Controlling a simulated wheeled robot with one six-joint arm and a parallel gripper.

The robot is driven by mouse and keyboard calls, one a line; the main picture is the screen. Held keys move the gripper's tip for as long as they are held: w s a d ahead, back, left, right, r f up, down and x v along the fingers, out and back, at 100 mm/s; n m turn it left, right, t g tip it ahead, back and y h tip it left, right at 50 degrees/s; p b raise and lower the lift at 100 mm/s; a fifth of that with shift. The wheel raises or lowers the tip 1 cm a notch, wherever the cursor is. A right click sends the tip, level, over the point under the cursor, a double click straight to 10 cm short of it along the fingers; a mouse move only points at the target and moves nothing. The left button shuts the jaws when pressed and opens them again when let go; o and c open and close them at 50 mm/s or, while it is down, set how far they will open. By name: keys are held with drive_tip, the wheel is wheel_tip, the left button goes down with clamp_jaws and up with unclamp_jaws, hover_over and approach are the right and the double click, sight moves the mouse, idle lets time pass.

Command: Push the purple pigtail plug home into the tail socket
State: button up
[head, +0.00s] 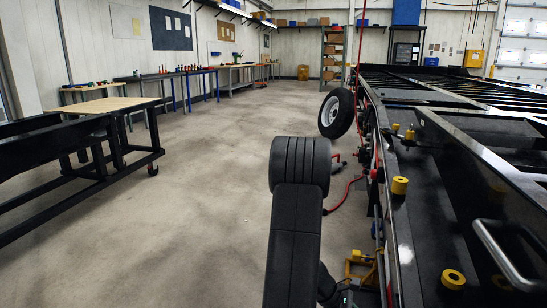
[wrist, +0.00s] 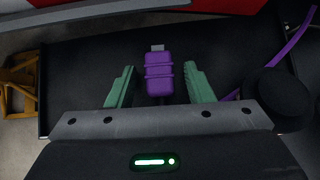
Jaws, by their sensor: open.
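The purple plug (wrist: 159,75) shows in the wrist view, with a small grey metal tip at its far end. It lies in front of a dark panel (wrist: 95,62). My gripper (wrist: 160,88) is open, with one green finger on each side of the plug and a visible gap to each. A purple cable (wrist: 299,36) runs at the upper right of the wrist view. I cannot make out the tail socket in either view. In the head view my arm hides the area around the plug.
A black trailer frame (head: 437,125) fills the right of the head view, with yellow cylinders (head: 399,185) on it. A red hose (head: 347,190) hangs beside it, near a wheel (head: 336,113). A yellow stand (head: 366,270) is low beside the frame. Open floor (head: 200,200) lies left.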

clamp_jaws()
drive_tip(key=shift+r+p, duration=1.2)
drive_tip(key=shift+r, duration=0.35)
drive_tip(key=s+a+r+p, duration=0.3)
drive_tip(key=s+a+r, duration=0.2)
drive_tip(key=a+r, duration=0.1)
drive_tip(key=shift+s+d+f+b, duration=0.1)
drive_tip(key=shift+s+d+b, duration=0.15)
drive_tip(key=shift+d, duration=0.55)
drive_tip(key=shift+s+d+r+b, duration=0.15)
drive_tip(key=shift+d+b, duration=0.25)
drive_tip(key=shift+d, duration=0.45)
drive_tip(key=shift+s+d+f+b, duration=0.2)
drive_tip(key=shift+d+b, duration=0.1)
drive_tip(key=shift+d, duration=0.5)
drive_tip(key=shift+s+d+b, duration=0.1)
drive_tip(key=shift+d+b, duration=0.3)
drive_tip(key=shift+d, duration=0.25)
